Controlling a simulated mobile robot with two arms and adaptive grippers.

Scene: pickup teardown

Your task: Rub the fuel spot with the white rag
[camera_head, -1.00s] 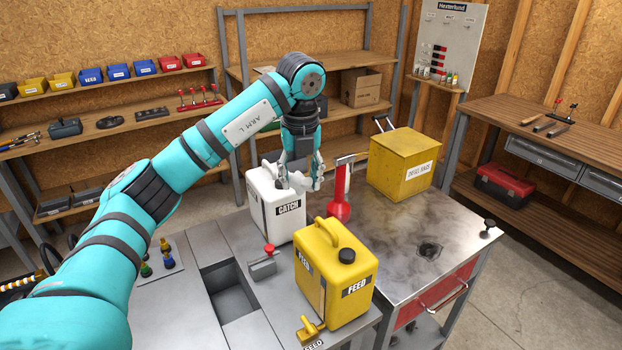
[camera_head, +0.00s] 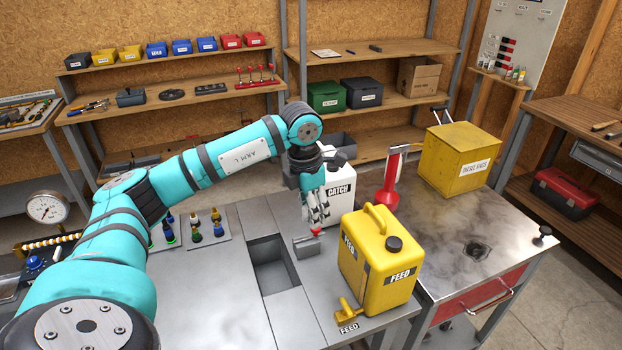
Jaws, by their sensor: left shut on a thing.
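My left gripper (camera_head: 317,216) points down, shut, over the grey bench, left of the yellow FEED can. A small pale thing at its fingers, likely the white rag (camera_head: 312,209), is hard to make out against the light fingers. The fingertips are close above a red knob (camera_head: 316,232) on a grey block; I cannot tell if they touch it. Dark smudges stain the metal table top (camera_head: 440,222) at the right, around a dark drain hole (camera_head: 478,250); I cannot tell which mark is the fuel spot. My right gripper is out of view.
The yellow FEED can (camera_head: 378,265) and the white CATCH can (camera_head: 342,205) stand near the gripper. A red pump-like stand (camera_head: 388,195) and a yellow DIESEL RAGS box (camera_head: 462,160) stand behind. A rectangular opening (camera_head: 272,265) lies in the bench left of the block.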

